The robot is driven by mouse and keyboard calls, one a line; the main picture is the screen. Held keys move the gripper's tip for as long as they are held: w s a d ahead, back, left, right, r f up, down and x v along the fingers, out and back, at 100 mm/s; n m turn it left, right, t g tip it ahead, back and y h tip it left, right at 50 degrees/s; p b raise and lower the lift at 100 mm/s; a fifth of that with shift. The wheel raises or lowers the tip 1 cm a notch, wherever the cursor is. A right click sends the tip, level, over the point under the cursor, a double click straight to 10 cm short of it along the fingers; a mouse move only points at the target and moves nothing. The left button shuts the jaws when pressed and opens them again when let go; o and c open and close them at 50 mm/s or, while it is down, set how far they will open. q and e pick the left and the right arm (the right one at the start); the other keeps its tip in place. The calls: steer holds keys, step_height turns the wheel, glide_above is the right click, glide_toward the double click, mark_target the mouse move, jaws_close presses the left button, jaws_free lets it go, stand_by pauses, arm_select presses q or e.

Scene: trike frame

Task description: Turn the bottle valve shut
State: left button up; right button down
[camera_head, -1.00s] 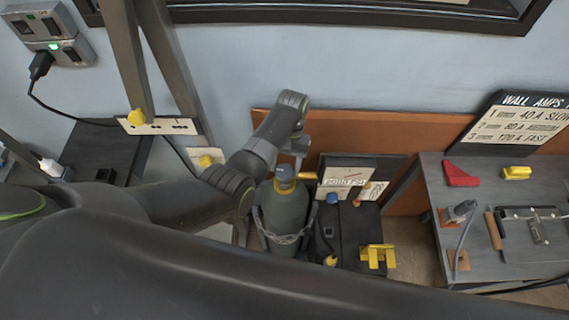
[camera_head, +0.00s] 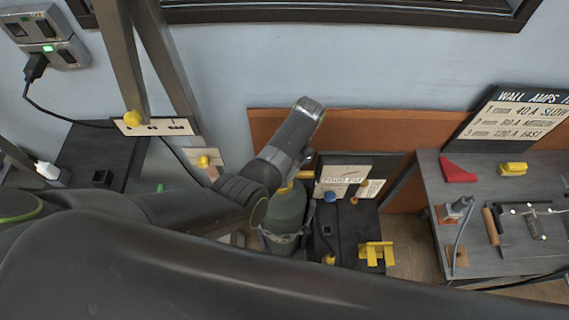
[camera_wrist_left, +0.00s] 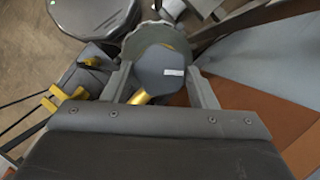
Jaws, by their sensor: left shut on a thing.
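The grey-green bottle (camera_head: 285,212) stands upright in a strap beside a black box, below my left arm in the head view. Its top is largely hidden by my left gripper (camera_head: 294,178). In the left wrist view, the blue-grey faceted valve knob (camera_wrist_left: 160,68) with a small white mark sits between the two fingers of the left gripper (camera_wrist_left: 160,84), which is shut on it. A brass-yellow part (camera_wrist_left: 139,97) shows beside the knob, and a grey-green rounded edge shows behind it. My right gripper is in neither view.
The black box beside the bottle carries a blue knob (camera_head: 330,196) and a yellow bracket (camera_head: 376,253). A sign board (camera_head: 345,175) stands behind it. A grey workbench (camera_head: 520,255) with tools is at the right. An orange-brown panel (camera_head: 390,125) lines the wall.

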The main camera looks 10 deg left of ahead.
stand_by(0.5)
arm_select(q)
steer(key=o, duration=1)
